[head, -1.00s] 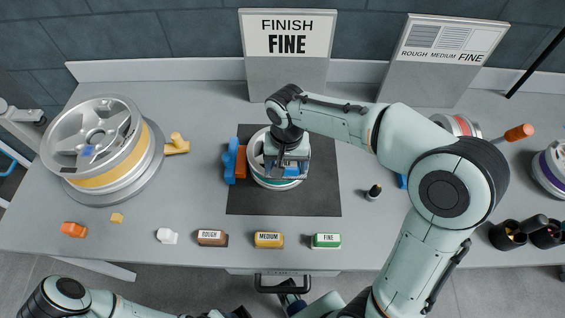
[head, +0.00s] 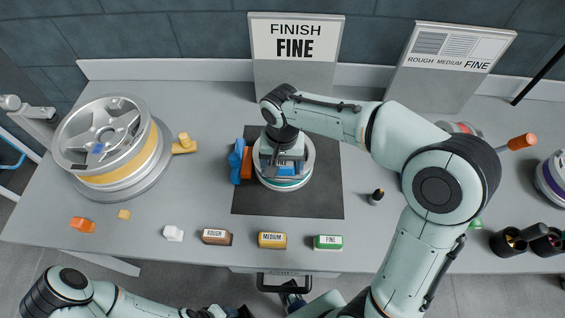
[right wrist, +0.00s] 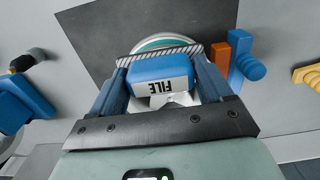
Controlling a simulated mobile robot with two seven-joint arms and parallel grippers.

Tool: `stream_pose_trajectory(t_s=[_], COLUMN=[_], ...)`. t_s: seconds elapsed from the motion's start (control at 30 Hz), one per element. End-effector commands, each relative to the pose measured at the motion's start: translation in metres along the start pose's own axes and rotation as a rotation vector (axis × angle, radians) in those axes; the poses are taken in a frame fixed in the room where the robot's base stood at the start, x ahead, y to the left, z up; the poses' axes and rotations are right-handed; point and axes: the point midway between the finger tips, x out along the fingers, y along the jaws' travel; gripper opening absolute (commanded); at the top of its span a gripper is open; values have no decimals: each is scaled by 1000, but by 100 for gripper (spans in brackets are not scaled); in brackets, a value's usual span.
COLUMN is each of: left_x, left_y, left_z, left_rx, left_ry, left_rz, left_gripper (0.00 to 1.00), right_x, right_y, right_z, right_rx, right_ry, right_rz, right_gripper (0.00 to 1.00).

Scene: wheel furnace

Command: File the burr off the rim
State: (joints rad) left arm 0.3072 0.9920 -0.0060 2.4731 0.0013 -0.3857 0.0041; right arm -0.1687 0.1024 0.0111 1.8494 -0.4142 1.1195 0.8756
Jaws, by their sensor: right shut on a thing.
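A small pale wheel rim with a teal band (head: 309,160) lies on the dark mat (head: 328,200); its edge also shows in the right wrist view (right wrist: 163,41). My right gripper (head: 285,165) is over this rim, shut on the blue file block (right wrist: 160,69), marked FILE. In the right wrist view a striped edge of the file lies across the near side of the rim. Contact cannot be made out, and I see no burr. A blue clamp (head: 236,160) with an orange block (head: 247,163) stands at the rim's left. My left arm is at the bottom edge; its fingers are not clear.
Blocks marked ROUGH (head: 217,237), MEDIUM (head: 272,240) and FINE (head: 328,242) line the front. A large wheel with a yellow band (head: 118,172) stands left. A FINISH FINE sign (head: 296,50) stands behind. A small dark-topped item (head: 376,197) stands right of the mat.

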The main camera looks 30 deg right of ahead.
Motion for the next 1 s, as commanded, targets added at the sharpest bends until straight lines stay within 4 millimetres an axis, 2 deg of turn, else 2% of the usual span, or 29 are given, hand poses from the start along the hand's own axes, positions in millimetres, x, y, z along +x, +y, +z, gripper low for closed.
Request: stream_pose_trajectory(t_s=[0.03, 0.1, 0.63, 0.73, 1.0], left_x=[-8, -14, -54, -58, -57], left_y=[4, 6, 25, 27, 27], left_z=[-2, -3, -17, -19, -18], left_rx=[1, 2, 11, 12, 12], left_ry=[4, 7, 31, 34, 32], left_rz=[1, 2, 11, 12, 11], left_gripper=[57, 57, 57, 57, 57], right_x=[-11, -18, -72, -77, -75], right_y=[-1, -1, -1, -1, 0], right_z=[-1, -1, -1, -1, 0], right_rx=[-1, -1, 0, 0, 0], right_ry=[4, 4, 5, 4, 3], right_rz=[-3, -3, -3, -3, -2], right_gripper=[55, 55, 55, 55, 55])
